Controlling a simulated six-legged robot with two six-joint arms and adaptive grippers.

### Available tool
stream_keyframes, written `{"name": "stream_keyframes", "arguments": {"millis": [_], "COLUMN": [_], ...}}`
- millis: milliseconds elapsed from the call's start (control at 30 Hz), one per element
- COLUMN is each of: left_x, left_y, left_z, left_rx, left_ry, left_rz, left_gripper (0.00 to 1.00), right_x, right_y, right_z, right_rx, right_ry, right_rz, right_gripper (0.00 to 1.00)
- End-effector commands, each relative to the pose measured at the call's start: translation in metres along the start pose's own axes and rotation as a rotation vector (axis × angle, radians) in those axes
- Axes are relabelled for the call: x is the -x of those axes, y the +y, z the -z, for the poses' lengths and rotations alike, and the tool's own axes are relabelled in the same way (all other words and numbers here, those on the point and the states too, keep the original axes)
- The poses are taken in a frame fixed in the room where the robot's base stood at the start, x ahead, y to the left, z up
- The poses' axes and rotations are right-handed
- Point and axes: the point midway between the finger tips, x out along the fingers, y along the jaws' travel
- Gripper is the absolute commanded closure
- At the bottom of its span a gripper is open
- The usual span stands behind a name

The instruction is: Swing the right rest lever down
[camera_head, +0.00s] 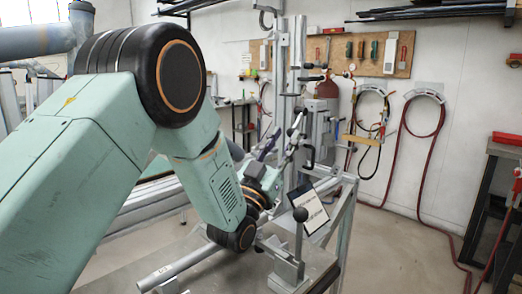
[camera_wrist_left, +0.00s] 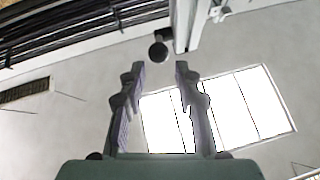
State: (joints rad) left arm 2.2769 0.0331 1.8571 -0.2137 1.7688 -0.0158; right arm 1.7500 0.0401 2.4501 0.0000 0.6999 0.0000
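A lever with a black ball knob (camera_head: 300,214) stands upright on a metal block at the front right of the frame jig in the head view. I cannot tell for sure that it is the right rest lever. My left gripper (camera_head: 283,140) is behind it, fingers pointing up and away. In the left wrist view my left gripper (camera_wrist_left: 159,72) is open, with nothing between its fingers. A dark ball knob (camera_wrist_left: 158,52) on a short stem shows just beyond the fingertips; I cannot tell which lever it belongs to. My right gripper is out of view.
A grey tube (camera_head: 185,267) lies along the jig table. A metal upright (camera_head: 296,90) with clamps rises behind my left gripper. A dark bench (camera_head: 495,200) is at the right, with open floor before it.

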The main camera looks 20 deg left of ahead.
Motion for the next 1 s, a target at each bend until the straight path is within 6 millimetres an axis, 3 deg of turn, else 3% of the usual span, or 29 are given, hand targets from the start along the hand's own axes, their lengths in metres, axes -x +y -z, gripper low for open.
{"name": "stream_keyframes", "arguments": {"millis": [500, 1000], "left_x": [0.07, 0.081], "left_y": [-0.005, -0.005], "left_z": [0.048, 0.057], "left_rx": [0.001, 0.0], "left_ry": [-0.003, 0.0], "left_rz": [0.003, 0.0], "left_gripper": [0.67, 0.69], "right_x": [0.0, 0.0], "right_y": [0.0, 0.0], "right_z": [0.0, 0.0], "right_rx": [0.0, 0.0], "right_ry": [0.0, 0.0], "right_rz": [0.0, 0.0], "right_gripper": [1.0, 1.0]}}
